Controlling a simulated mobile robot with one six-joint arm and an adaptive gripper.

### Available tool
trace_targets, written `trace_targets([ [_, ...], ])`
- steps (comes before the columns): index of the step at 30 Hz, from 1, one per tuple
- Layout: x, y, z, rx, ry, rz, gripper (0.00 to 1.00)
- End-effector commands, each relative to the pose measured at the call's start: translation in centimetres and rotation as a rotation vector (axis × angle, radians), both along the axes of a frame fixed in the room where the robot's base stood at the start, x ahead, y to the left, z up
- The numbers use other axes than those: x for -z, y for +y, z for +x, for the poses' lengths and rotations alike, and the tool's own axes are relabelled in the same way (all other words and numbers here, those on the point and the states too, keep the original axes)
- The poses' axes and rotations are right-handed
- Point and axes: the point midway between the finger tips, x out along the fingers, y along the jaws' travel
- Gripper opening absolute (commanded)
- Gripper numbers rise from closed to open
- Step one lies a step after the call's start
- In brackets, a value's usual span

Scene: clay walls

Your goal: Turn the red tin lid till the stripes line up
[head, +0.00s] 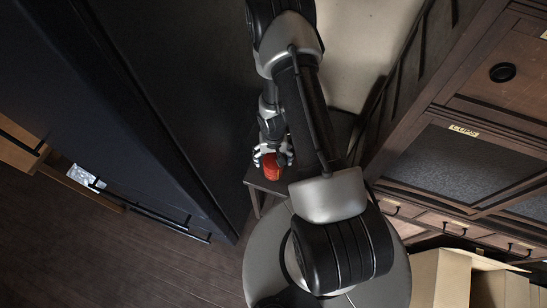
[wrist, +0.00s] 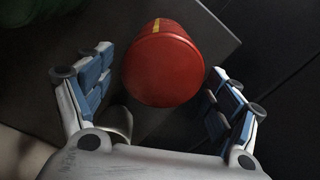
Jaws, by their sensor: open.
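The red tin (wrist: 164,72) stands between the fingers of my gripper (wrist: 160,64) in the wrist view, its round lid face toward the camera. A short yellow stripe (wrist: 157,26) shows on its far side wall. I cannot tell whether a second stripe shows or where the lid's seam runs. My gripper is open, with a visible gap between each finger pad and the tin. In the head view the red tin (head: 271,168) sits near the end of a small dark table (head: 259,184), partly covered by my gripper (head: 272,153).
A green object (wrist: 92,21) lies at the top left of the wrist view, cut off by the frame. A tall dark cabinet (head: 150,110) stands close on the left in the head view. A wooden cabinet (head: 450,165) with drawers stands on the right. Bare floor (head: 120,255) shows lower left.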

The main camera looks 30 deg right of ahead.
Motion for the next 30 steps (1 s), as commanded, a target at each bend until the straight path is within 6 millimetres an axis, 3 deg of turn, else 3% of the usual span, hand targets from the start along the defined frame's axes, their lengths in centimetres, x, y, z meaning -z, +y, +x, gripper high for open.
trace_targets([
  [8, -2.8, 0.0, 0.1, 0.003, -0.003, -0.001, 0.83],
  [18, -9.8, 0.0, 0.1, 0.000, -0.004, 0.000, 0.83],
  [24, -11.6, 0.0, 0.0, 0.000, -0.001, 0.000, 0.83],
  [30, -11.8, 0.0, 0.0, 0.000, 0.001, 0.000, 0.83],
])
